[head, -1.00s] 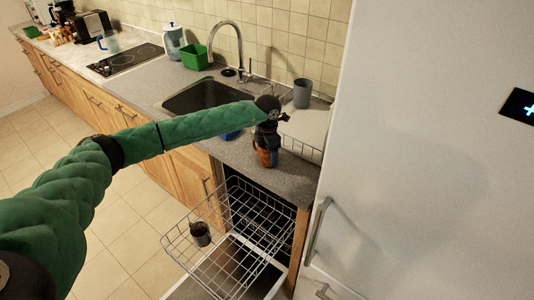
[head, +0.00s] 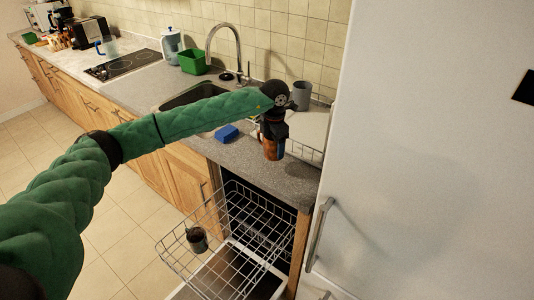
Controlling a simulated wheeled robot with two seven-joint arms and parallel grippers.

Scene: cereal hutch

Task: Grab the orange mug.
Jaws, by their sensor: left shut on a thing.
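The orange mug (head: 279,150) is in the head view at the right end of the grey counter, below my left gripper (head: 272,138). The dark fingers of the gripper come down over the mug and hide much of it. The left gripper is shut on the mug. I cannot tell whether the mug's base touches the counter. My right gripper is not in view.
A grey cup (head: 301,96) and a white dish rack (head: 308,130) stand close behind the gripper. A blue sponge (head: 227,133) lies left of it. Below, the open dishwasher's wire basket (head: 178,262) holds a dark cup (head: 197,240). The fridge (head: 425,150) bounds the right.

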